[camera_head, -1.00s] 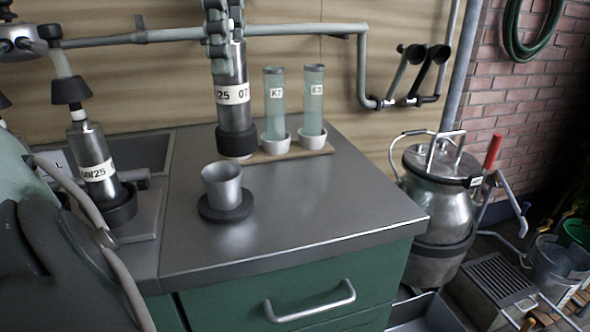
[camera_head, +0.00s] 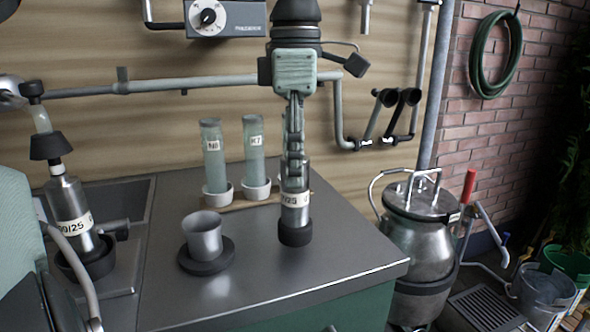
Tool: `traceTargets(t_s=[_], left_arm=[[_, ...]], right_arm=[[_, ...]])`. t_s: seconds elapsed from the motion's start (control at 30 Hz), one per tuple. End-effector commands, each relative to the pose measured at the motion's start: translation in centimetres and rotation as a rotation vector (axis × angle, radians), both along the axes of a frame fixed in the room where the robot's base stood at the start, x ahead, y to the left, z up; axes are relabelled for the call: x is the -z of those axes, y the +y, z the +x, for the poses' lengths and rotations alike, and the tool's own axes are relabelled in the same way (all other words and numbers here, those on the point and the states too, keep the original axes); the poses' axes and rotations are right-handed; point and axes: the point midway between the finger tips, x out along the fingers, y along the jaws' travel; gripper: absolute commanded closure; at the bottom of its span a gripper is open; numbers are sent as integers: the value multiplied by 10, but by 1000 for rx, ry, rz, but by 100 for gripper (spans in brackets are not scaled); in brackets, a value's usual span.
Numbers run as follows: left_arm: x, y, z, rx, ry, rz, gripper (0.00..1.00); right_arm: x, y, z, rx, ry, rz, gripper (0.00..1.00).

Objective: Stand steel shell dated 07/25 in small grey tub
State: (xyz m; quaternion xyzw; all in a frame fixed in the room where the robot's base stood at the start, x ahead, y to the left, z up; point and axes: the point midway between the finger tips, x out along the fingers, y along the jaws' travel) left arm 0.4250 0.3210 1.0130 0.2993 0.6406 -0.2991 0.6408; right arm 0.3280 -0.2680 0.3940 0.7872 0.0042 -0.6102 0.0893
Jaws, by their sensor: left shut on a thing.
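My left gripper (camera_head: 294,160) points down and is shut on an upright steel shell (camera_head: 294,217) with a black foot. Its pale label is partly readable, ending in "/25". I cannot tell whether its foot touches the worktop. The small grey tub (camera_head: 203,238) is open, flared and cup-like. It stands on a round black base to the left of the held shell, and I see nothing standing in it. Another steel shell (camera_head: 70,205), with a label ending in "/25", stands in a black holder at the far left. My right gripper is not in view.
Tubes in white cups (camera_head: 216,155) stand on a wooden strip behind the tub; the held shell partly hides the right end. The grey worktop (camera_head: 240,285) is clear in front. A steel milk can (camera_head: 420,235) stands beyond its right edge. A pipe (camera_head: 200,84) runs along the wall.

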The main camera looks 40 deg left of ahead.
Motion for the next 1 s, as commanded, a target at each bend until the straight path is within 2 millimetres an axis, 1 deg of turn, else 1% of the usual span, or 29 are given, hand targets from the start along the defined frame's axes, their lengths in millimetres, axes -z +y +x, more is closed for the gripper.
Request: traceTargets(t_s=[0.03,0.1,0.5,0.53,0.6,0.7,1.0], left_arm=[[8,0,-1,1,3,-1,100],[15,0,0,0,-1,-2,100],[19,0,0,-1,-2,1,100],[19,0,0,-1,-1,0,62],[19,0,0,-1,-1,1,53],[19,0,0,-1,-1,1,44],[17,0,0,-1,-1,1,44]], right_arm=[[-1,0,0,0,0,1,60],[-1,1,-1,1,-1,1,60],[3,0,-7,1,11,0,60],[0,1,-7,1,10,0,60],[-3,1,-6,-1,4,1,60],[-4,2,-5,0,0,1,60],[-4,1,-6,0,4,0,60]])
